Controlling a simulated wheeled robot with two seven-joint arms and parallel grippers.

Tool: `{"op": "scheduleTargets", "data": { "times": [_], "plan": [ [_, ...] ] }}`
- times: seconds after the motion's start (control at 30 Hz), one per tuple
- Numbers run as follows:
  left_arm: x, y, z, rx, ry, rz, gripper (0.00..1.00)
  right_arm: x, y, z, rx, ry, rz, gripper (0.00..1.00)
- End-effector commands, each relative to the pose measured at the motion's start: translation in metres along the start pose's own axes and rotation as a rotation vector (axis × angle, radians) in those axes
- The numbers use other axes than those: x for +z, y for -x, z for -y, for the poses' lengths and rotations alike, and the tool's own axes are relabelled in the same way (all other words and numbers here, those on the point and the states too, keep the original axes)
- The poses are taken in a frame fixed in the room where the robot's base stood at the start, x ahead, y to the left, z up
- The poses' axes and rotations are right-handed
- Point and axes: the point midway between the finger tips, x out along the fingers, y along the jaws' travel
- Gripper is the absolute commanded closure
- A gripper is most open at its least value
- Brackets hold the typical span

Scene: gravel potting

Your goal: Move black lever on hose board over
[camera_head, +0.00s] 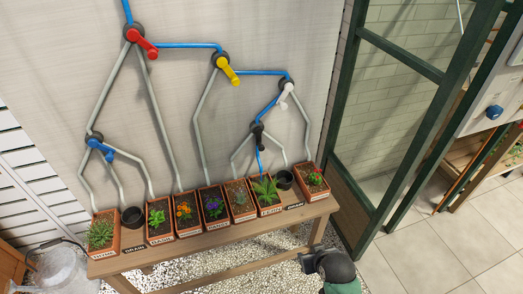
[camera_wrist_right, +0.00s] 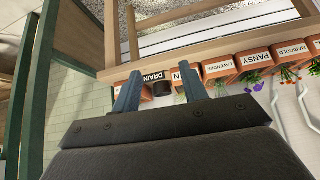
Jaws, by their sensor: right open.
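The black lever (camera_head: 258,136) is on the hose board (camera_head: 180,100), on the lower right junction under the white lever (camera_head: 286,92). My right gripper (camera_head: 308,258) is low at the front edge of the table, well below and apart from the lever. In the right wrist view my right gripper (camera_wrist_right: 161,88) has its two fingers apart with nothing held. The black lever does not show in that view. My left gripper is not in view.
A wooden table (camera_head: 215,241) holds a row of labelled plant pots and two black drain pots (camera_head: 284,180) under the hoses. Red (camera_head: 138,38), yellow (camera_head: 226,68) and blue (camera_head: 102,149) levers sit on other junctions. A green door frame (camera_head: 400,150) stands at right.

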Motion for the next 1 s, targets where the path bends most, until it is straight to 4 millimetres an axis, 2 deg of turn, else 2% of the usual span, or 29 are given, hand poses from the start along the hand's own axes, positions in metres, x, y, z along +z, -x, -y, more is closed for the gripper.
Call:
{"op": "scheduleTargets", "data": {
  "times": [0.27, 0.37, 0.5, 0.6, 0.7, 0.8, 1.0],
  "plan": [
    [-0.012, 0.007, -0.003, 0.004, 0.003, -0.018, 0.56, -0.082, -0.027, 0.014, -0.034, 0.025, -0.226, 0.57],
    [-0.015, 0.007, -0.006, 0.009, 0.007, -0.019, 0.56, -0.126, -0.041, 0.021, -0.046, 0.036, -0.348, 0.57],
    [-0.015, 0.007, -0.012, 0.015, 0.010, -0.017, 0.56, -0.199, -0.060, 0.035, -0.059, 0.048, -0.552, 0.57],
    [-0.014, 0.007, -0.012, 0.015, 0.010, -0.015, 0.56, -0.245, -0.069, 0.044, -0.060, 0.051, -0.685, 0.57],
    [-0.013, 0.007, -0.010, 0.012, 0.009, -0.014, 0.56, -0.282, -0.073, 0.051, -0.057, 0.050, -0.792, 0.57],
    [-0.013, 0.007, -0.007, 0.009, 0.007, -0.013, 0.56, -0.306, -0.075, 0.056, -0.053, 0.047, -0.866, 0.57],
    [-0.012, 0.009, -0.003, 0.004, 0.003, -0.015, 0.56, -0.326, -0.077, 0.059, -0.048, 0.046, -0.919, 0.57]
  ]
}}
